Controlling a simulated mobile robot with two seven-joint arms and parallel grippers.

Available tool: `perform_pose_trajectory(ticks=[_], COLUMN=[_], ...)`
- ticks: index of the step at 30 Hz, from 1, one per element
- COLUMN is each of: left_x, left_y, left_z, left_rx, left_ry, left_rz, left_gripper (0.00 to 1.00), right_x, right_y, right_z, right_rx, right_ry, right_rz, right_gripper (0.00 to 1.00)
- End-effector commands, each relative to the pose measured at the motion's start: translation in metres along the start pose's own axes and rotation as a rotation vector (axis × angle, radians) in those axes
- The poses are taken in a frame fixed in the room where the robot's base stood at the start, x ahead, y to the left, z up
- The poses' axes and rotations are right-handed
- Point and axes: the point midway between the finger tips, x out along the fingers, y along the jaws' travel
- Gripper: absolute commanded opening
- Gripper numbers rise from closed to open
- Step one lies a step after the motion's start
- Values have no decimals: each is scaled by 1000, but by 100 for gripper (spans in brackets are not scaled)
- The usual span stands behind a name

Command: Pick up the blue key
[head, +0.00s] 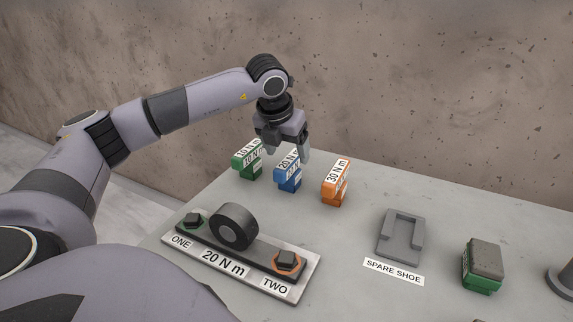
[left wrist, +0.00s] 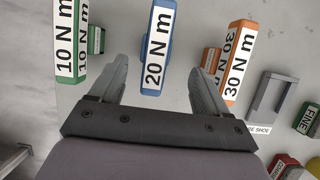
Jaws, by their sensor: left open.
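The blue key (head: 289,176), labelled 20 N m, stands on the slab between a green and an orange key. My left gripper (head: 288,154) is open above and at the blue key's top in the head view. In the left wrist view the blue key (left wrist: 157,47) lies between the two open fingers (left wrist: 158,80), with space on both sides. The fingers do not appear to touch it. My right gripper is not in view.
The green 10 N m key (head: 247,163) and orange 30 N m key (head: 335,185) stand close on either side. In front is a plate (head: 225,265) with a wheel (head: 234,227) and two bolts.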

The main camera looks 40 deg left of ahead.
Motion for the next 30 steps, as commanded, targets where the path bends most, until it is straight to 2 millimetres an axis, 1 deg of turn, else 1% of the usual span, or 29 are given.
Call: perform_pose_trajectory(ticks=[2,5,11,16,19,22,28,29,30], left_x=[1,7,29,56,67,72,72,72,72], left_y=[0,0,2,4,5,5,5,5,5], left_z=[0,0,1,2,2,2,2,2,2], left_rx=[0,0,0,1,0,-1,0,0,0], left_ry=[0,3,3,4,3,1,0,0,0], left_rz=[0,1,2,1,1,0,0,0,0], left_gripper=[77,77,77,77,77,77,77,67,54], right_x=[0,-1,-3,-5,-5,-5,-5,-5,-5], right_y=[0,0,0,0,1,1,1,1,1], right_z=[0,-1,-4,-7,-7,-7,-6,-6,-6], right_rx=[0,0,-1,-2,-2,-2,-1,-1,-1], right_ry=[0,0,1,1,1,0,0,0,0], right_rz=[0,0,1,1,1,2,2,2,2], right_gripper=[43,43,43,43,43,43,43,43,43])
